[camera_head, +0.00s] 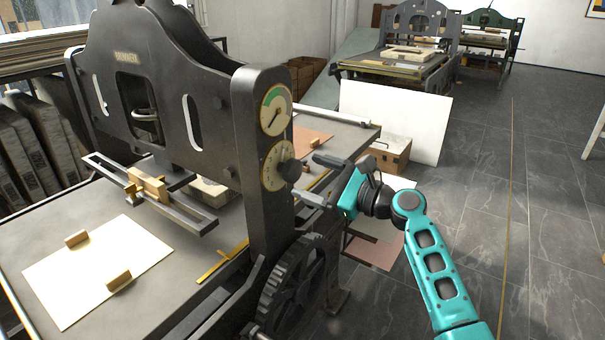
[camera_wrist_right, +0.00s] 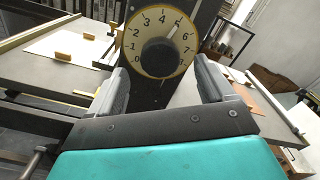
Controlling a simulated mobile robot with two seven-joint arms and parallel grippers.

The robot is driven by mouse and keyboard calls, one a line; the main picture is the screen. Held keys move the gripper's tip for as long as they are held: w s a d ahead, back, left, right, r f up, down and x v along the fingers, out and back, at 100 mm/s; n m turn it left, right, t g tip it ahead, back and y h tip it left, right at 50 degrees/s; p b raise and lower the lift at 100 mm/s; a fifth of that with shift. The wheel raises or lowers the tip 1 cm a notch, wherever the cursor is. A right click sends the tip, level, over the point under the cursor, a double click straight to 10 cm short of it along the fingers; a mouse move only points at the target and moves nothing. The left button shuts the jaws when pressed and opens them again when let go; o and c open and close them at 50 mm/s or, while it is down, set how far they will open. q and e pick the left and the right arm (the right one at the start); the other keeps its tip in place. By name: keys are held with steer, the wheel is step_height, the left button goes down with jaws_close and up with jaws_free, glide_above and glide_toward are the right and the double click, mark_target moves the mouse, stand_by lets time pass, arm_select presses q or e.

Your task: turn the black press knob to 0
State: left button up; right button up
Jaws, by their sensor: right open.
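The black press knob (camera_head: 291,170) sticks out of the middle of a cream dial (camera_head: 272,166) on the dark press upright. In the right wrist view the knob (camera_wrist_right: 159,57) is round, and the numbered dial (camera_wrist_right: 136,64) surrounds it. A light pointer mark at the knob's upper right points near the 5; the 0 is at the dial's lower left. My right gripper (camera_head: 315,179) is open in front of the dial, with its fingers to either side of the knob, apparently not touching it. It also shows in the right wrist view (camera_wrist_right: 162,80). My left gripper is out of view.
A gauge (camera_head: 276,110) with a green sector sits above the dial. A spoked gear wheel (camera_head: 293,287) is below it. The press bed (camera_head: 60,225) carries a pale sheet with wooden blocks. Open tiled floor (camera_head: 555,200) lies to the right.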

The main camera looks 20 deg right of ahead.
mark_target(297, 173)
steer(key=shift+x, duration=1.6)
steer(key=c, duration=1.1)
